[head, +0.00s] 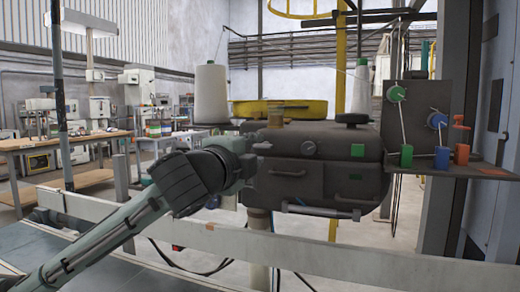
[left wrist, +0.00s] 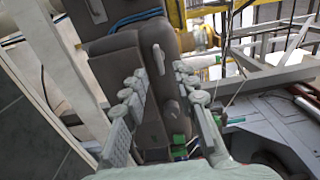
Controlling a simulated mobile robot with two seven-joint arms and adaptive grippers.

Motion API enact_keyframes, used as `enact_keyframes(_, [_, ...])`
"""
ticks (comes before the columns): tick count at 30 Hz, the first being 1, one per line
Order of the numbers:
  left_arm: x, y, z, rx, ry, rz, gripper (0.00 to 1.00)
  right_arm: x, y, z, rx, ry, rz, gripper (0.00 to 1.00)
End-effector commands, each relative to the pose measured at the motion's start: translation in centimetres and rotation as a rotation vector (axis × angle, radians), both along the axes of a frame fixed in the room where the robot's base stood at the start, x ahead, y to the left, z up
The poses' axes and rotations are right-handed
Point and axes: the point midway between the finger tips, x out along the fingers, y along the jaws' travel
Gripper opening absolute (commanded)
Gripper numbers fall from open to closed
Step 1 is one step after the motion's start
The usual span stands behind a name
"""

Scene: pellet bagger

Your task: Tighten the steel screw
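The dark bag-sewing machine (head: 320,180) stands in the middle of the head view. A small round steel-grey screw head (head: 308,148) shows on its front face, left of a green square. My left gripper (head: 256,162) is at the left end of the machine, left of that screw head. In the left wrist view my left gripper (left wrist: 164,98) has its two fingers apart, with the machine's dark casing (left wrist: 118,70) beyond and between them. I see nothing held. I cannot pick out the screw in the left wrist view. My right gripper is in neither view.
White thread cones (head: 211,93) stand behind the machine. Coloured thread guides (head: 397,94) stick out at the right. A pale rail (head: 350,262) runs across the front, below the machine.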

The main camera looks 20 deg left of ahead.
Motion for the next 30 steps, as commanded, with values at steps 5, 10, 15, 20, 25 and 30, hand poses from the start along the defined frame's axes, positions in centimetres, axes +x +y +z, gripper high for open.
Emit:
enact_keyframes(5, [-2.5,0.1,-0.1,0.001,0.001,-0.001,0.28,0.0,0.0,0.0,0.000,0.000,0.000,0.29])
enact_keyframes(10, [-3.4,0.1,0.0,0.000,0.001,0.000,0.28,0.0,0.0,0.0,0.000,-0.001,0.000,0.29])
enact_keyframes(15, [-3.4,0.1,0.0,0.000,0.001,0.000,0.28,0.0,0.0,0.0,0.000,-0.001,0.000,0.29])
enact_keyframes(20, [-3.4,0.1,0.0,0.000,0.001,0.000,0.28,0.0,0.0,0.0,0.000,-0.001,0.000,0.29])
enact_keyframes(25, [-2.6,0.2,-1.5,-0.034,0.030,0.002,0.28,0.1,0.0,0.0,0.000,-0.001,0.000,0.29])
enact_keyframes(30, [1.2,1.1,-9.7,-0.218,0.179,0.036,0.28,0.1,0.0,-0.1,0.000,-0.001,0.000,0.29])
